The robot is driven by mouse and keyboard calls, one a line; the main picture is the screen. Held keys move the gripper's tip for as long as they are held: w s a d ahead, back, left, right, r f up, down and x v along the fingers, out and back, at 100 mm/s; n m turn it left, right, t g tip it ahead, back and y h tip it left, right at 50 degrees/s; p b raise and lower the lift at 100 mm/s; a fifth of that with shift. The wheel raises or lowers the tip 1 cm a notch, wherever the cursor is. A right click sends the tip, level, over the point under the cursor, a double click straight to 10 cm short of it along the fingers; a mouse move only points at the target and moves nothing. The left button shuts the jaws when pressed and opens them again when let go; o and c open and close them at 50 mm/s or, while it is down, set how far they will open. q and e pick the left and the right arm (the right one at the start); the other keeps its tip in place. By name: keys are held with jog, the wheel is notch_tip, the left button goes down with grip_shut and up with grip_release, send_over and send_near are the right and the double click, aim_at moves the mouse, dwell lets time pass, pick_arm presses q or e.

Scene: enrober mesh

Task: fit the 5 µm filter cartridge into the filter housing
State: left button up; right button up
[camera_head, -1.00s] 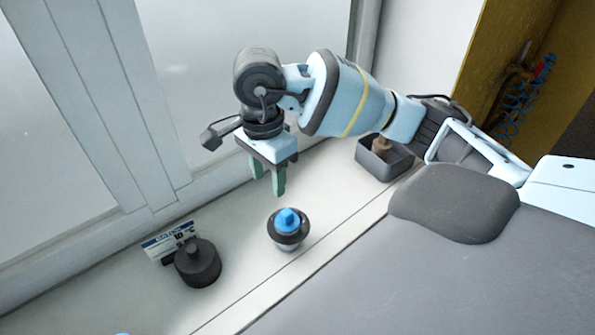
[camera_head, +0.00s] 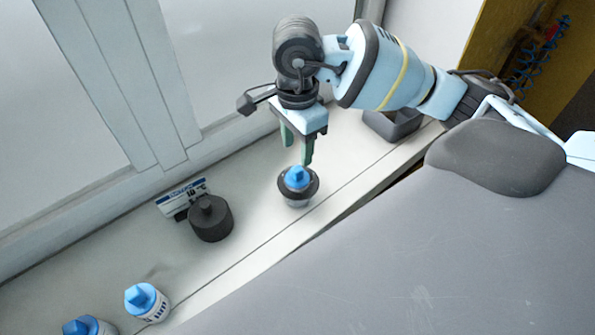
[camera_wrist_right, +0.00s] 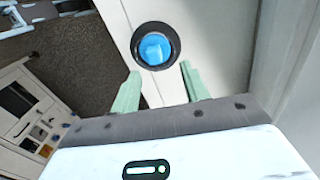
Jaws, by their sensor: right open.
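A blue-topped part (camera_head: 297,178) sits upright in a dark ring with a paler base below, on the white ledge. It looks like a cartridge in the filter housing (camera_head: 311,192), but I cannot read a label on it. The blue top (camera_wrist_right: 155,48) and dark ring (camera_wrist_right: 138,35) also show in the right wrist view, just beyond the fingertips. My right gripper (camera_head: 297,148) is open and empty, its green fingers pointing down close above and behind the blue top. In the wrist view its fingers (camera_wrist_right: 160,72) are spread, nothing between them. My left gripper is not in view.
A dark round cap (camera_head: 210,220) stands by a small label sign (camera_head: 182,197). Two blue-topped white cartridges stand at lower left, one whole (camera_head: 147,302), one cut by the edge (camera_head: 88,327). A grey bin (camera_head: 393,125) sits behind my right arm. A window borders the ledge.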

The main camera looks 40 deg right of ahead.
aim_at(297, 168)
jog(key=f, duration=0.4)
jog(key=shift+s+a+p, duration=0.25)
jog(key=shift+s+p, duration=0.05)
jog(key=shift+s, duration=0.1)
jog(key=shift+f, duration=0.6)
grip_shut()
